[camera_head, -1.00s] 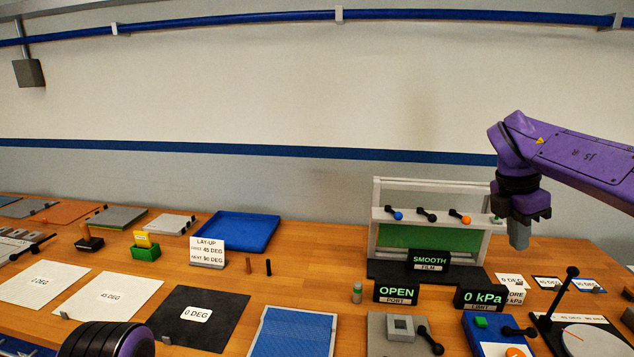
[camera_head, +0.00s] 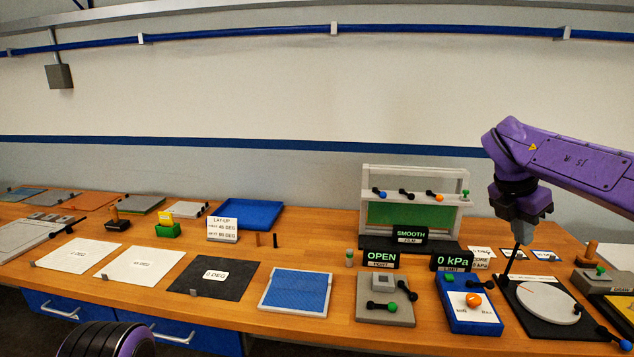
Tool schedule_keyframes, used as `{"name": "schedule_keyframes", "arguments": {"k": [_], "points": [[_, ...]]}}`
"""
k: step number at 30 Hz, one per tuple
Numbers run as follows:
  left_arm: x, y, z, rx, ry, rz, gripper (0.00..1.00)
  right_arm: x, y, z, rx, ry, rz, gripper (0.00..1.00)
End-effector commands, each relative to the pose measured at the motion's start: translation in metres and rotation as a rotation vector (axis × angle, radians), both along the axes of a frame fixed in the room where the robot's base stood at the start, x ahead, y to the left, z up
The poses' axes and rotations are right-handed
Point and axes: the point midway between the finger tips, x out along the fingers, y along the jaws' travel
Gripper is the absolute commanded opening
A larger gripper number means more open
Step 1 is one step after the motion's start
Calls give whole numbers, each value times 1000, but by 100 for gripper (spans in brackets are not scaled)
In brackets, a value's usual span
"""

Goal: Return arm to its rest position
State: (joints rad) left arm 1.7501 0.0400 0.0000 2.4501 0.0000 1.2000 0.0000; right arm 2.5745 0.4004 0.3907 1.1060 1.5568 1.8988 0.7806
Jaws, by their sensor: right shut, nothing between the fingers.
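My right arm comes in from the right, purple, bent down at the wrist. Its gripper (camera_head: 525,232) points down at the right of the bench, shut and empty. It hangs in front of the upper end of a thin black rod (camera_head: 514,262) that stands on a black base (camera_head: 527,318) with a round white dial plate (camera_head: 546,302). Whether gripper and rod touch cannot be told. At the bottom left a dark rounded purple-edged part (camera_head: 105,340) of my left arm shows; its gripper is out of view.
The wooden bench (camera_head: 330,262) holds a green-panelled frame (camera_head: 412,212), a blue control box (camera_head: 470,305), a grey switch block (camera_head: 385,302), a blue sheet (camera_head: 295,290), a black ply sheet (camera_head: 213,285) and a blue tray (camera_head: 252,212). Air above the bench's middle is free.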

Motion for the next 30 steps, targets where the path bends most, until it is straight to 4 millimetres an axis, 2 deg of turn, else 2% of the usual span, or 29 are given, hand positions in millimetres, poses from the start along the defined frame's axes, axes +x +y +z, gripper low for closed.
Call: {"name": "schedule_keyframes", "arguments": {"k": [7, 10, 14, 17, 18, 22, 24, 26, 27, 29, 30], "points": [[0, 0, -1, 0, 0, 0, 0, 11, -23, -23, -348, 162, 338, 0], [0, 0, -3, 0, 0, 0, 0, 18, -27, -50, -550, 314, 552, 0], [0, 0, -7, 0, 0, 0, 0, 27, -22, -101, -798, 561, 872, 0], [0, 0, -11, 0, 0, 0, 0, 27, -9, -152, -959, 764, 1143, 0], [0, 0, -12, 0, 0, 0, 0, 25, -1, -176, -1020, 849, 1262, 0], [0, 0, -18, 0, 0, 0, 0, 1, 29, -266, -1176, 1119, 1690, 0], [0, 0, -20, 0, 0, 0, 0, -22, 44, -312, -1226, 1231, 1909, 0], [0, 0, -23, 0, 0, 0, 0, -46, 57, -349, -1251, 1309, 2094, 0], [0, 0, -24, 0, 0, 0, 0, -64, 64, -373, -1261, 1352, 2216, 0], [0, 0, -27, 0, 0, 0, 0, -95, 75, -406, -1261, 1402, 2396, 0], [0, 0, -28, 0, 0, 0, 0, -118, 81, -426, 1246, -1420, -2501, 0]]}}
